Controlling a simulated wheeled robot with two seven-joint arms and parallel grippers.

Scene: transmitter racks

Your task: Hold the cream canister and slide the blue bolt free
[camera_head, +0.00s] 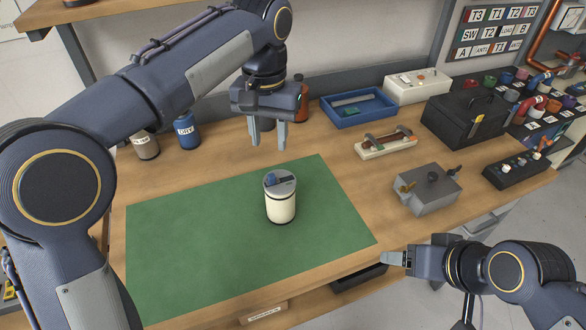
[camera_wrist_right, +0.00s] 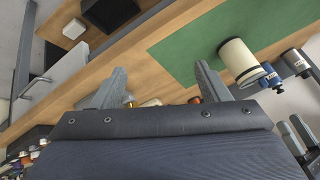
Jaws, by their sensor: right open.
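The cream canister (camera_head: 281,207) stands upright on the green mat (camera_head: 190,240), and has a grey lid. The blue bolt (camera_head: 283,181) lies across the lid's top. My left gripper (camera_head: 269,140) points down above and behind the canister, its two fingers apart, empty and not touching it. My right gripper (camera_head: 393,258) is at the table's front edge, right of the mat and away from the canister. In the right wrist view its fingers (camera_wrist_right: 158,88) are spread with nothing gripped, and the cream canister (camera_wrist_right: 238,60) shows beyond them.
A grey metal box (camera_head: 428,192) with side latches stands right of the mat. Behind it are a cream latch block (camera_head: 386,145), a black case (camera_head: 465,120) and a blue tray (camera_head: 358,108). A blue canister (camera_head: 187,133) stands at the back left. The mat around the cream canister is clear.

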